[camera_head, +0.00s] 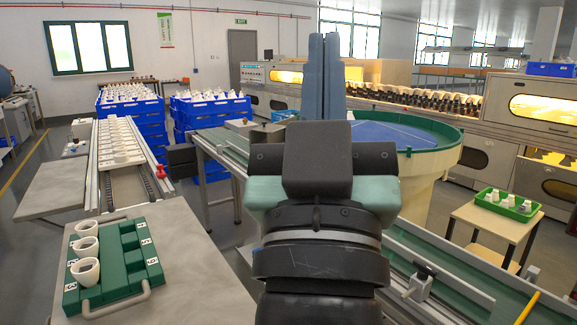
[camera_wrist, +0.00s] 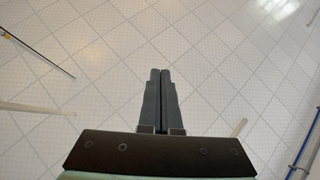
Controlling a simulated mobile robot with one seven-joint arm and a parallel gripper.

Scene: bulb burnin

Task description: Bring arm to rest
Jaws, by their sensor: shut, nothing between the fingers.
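My gripper (camera_head: 324,75) points up in the middle of the head view, with its two grey-blue fingers side by side. In the wrist view my gripper (camera_wrist: 160,75) has its dark fingers pressed together with nothing between them.
A green block (camera_head: 120,262) with several white cups sits on a table (camera_head: 195,285) at left. A round table with a blue top (camera_head: 385,138) stands behind my arm. A conveyor (camera_head: 440,260) runs at right. A green tray (camera_head: 507,205) sits on a small wooden table (camera_head: 492,226).

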